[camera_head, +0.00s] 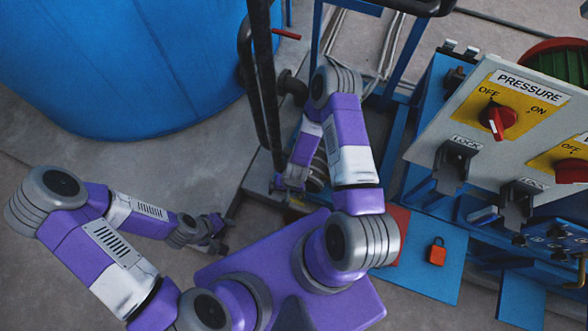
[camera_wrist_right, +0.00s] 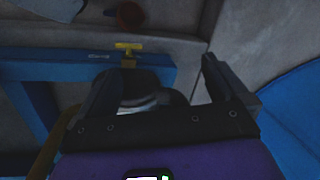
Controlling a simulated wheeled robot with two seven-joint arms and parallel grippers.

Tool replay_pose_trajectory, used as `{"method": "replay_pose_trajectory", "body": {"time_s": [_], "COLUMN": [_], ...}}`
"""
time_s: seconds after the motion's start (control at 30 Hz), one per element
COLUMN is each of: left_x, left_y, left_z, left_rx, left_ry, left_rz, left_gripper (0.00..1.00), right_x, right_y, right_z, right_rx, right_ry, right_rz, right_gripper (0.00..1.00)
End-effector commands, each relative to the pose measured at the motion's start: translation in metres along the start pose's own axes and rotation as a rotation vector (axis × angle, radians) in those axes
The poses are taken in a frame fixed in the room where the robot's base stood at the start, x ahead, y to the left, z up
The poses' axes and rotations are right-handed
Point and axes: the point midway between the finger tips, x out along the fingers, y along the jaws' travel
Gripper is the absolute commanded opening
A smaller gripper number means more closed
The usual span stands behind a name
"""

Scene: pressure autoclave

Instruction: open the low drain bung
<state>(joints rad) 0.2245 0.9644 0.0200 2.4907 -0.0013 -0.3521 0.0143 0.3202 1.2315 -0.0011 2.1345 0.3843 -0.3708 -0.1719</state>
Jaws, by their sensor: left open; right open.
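A small yellow T-shaped handle (camera_wrist_right: 128,47) on a brass-coloured body stands at a blue frame bar in the right wrist view, ahead of the left-hand finger. A rounded grey, partly pale piece (camera_wrist_right: 145,102) shows between the finger bases. I cannot tell for sure which of these is the drain bung. My right gripper (camera_wrist_right: 160,68) is open, with nothing clearly gripped. In the head view it points down low beside the dark pipes, mostly hidden by its own arm. My left gripper (camera_head: 219,240) is open and empty above the floor at the lower left.
A large blue tank (camera_head: 120,60) stands at the upper left. Dark vertical pipes (camera_head: 264,90) rise close to my right arm. A control panel (camera_head: 510,120) with red knobs and locks is at right. A red padlock (camera_head: 437,252) lies on a blue plate.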

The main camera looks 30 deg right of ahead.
Motion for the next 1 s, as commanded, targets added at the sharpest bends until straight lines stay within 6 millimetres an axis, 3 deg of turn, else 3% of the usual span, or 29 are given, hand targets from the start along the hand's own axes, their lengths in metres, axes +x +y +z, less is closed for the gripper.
{"method": "replay_pose_trajectory", "body": {"time_s": [0.03, 0.1, 0.23, 0.4, 0.8, 1.0], "left_x": [0.010, 0.016, 0.023, 0.027, 0.051, 0.058], "left_y": [-0.004, -0.006, -0.009, -0.010, -0.019, -0.022], "left_z": [0.000, 0.000, -0.001, -0.001, -0.002, -0.003], "left_rx": [-0.001, -0.001, -0.001, -0.001, 0.000, 0.000], "left_ry": [-0.001, -0.001, -0.001, 0.000, 0.000, 0.000], "left_rz": [0.000, 0.000, 0.000, 0.000, 0.000, 0.000], "left_gripper": [0.43, 0.43, 0.43, 0.43, 0.43, 0.43], "right_x": [0.036, 0.068, 0.109, 0.134, 0.191, 0.208], "right_y": [0.014, 0.030, 0.053, 0.068, 0.081, 0.083], "right_z": [-0.010, -0.021, -0.031, -0.035, -0.036, -0.037], "right_rx": [0.067, 0.146, 0.254, 0.323, 0.336, 0.335], "right_ry": [0.012, 0.030, 0.050, 0.060, 0.061, 0.061], "right_rz": [0.037, 0.082, 0.143, 0.180, 0.186, 0.186], "right_gripper": [1.00, 1.00, 1.00, 1.00, 1.00, 1.00]}}
